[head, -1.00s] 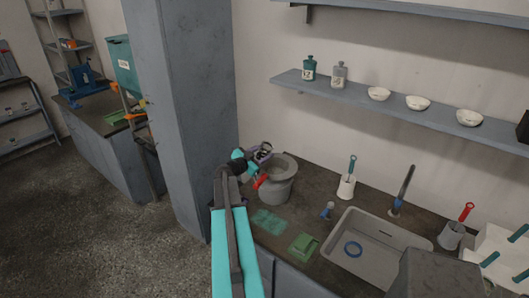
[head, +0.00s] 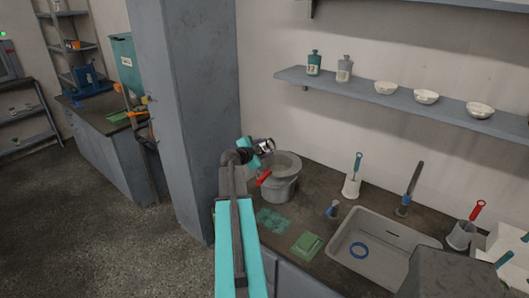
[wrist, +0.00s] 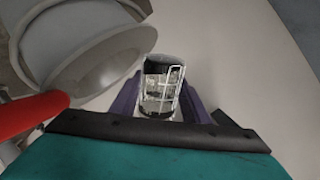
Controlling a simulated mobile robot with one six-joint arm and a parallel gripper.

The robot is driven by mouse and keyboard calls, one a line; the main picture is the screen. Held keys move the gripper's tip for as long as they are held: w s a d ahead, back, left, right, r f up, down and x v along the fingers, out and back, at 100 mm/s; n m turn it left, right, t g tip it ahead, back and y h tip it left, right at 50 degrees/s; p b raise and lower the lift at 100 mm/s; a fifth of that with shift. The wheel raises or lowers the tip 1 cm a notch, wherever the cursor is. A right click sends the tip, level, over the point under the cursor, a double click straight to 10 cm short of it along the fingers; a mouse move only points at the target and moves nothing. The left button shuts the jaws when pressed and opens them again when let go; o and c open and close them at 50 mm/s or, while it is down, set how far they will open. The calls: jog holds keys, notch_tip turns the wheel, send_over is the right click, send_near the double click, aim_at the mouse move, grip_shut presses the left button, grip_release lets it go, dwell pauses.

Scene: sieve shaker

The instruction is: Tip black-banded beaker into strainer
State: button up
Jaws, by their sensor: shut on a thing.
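My gripper (wrist: 158,103) is shut on the clear beaker (wrist: 161,84), with purple fingers on either side of it. The beaker has a black band and white markings. In the head view my gripper (head: 258,150) holds the beaker (head: 265,145) up behind and left of the strainer, apart from the counter. The grey strainer (head: 284,163) has a red handle (head: 264,178) and sits on a grey pot (head: 280,190). In the wrist view the strainer (wrist: 98,70) is just left of the beaker, its bowl partly cut off. The beaker's exact tilt and contents are unclear.
A blue-grey pillar (head: 187,120) stands left of the pot. A sink (head: 350,270) with a blue ring and several brush holders are to the right. A shelf (head: 430,117) hangs above.

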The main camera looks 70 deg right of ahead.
jog(key=shift+r+p, duration=0.15)
jog(key=shift+p, duration=0.35)
jog(key=shift+m+p, duration=0.3)
jog(key=shift+p, duration=0.1)
jog(key=shift+t, duration=0.3)
jog(key=m+t+p, duration=0.1)
jog(key=p, duration=0.2)
jog(key=shift+s+m+y, duration=0.1)
jog(key=shift+m+y, duration=0.2)
jog(key=shift+m, duration=0.1)
jog(key=shift+s+f+m+t+p, duration=0.25)
jog(key=shift+m+t+p, duration=0.15)
jog(key=shift+m+p, duration=0.4)
jog(key=shift+f+m+t, duration=0.25)
jog(key=shift+m+t, duration=0.05)
jog(key=shift+s+d+r+m+t, duration=0.1)
jog(key=shift+s+r+m+t, duration=0.2)
jog(key=shift+m+t, duration=0.35)
jog(key=shift+s+r+m+t, duration=0.2)
jog(key=shift+s+m+t, duration=0.2)
jog(key=shift+m, duration=0.35)
jog(key=shift+w, duration=0.15)
